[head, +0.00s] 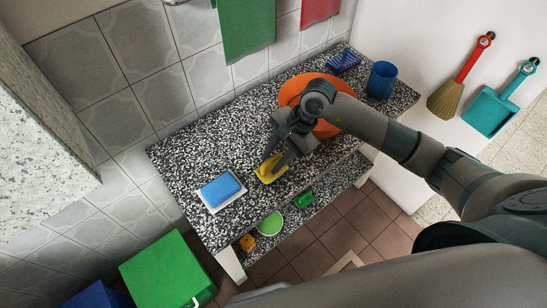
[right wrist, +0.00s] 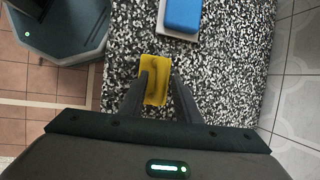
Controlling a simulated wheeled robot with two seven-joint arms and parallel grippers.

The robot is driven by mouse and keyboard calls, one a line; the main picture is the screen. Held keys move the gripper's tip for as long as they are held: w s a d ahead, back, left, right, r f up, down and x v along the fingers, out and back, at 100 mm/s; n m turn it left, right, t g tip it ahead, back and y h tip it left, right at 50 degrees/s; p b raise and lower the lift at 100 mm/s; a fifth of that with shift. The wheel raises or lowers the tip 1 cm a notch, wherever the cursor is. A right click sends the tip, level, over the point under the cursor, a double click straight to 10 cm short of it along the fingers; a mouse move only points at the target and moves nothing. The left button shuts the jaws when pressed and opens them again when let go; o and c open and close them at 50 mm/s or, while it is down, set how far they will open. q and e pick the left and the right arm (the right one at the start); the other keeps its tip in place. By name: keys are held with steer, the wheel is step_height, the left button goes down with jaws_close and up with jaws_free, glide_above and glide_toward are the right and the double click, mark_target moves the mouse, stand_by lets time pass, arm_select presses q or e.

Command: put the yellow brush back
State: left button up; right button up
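The yellow brush (head: 269,170) lies on the speckled counter (head: 215,155), near its front edge. It looks like a flat yellow block. My right gripper (head: 276,157) is over it, pointing down, and hides part of it. In the right wrist view the yellow brush (right wrist: 156,66) shows between and just beyond the two spread fingers of the right gripper (right wrist: 162,82). The fingers are apart; I cannot tell whether either touches the brush. My left gripper is not in view.
A blue sponge (head: 220,189) on a white tray (head: 212,208) is left of the brush. An orange bowl (head: 290,93), blue cup (head: 382,80) and blue rack (head: 343,62) stand at right. A lower shelf holds a green bowl (head: 270,224). A red-handled brush (head: 447,98) and teal dustpan (head: 489,112) hang right.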

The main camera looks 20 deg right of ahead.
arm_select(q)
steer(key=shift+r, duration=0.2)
arm_select(e)
steer(key=shift+r, duration=0.15)
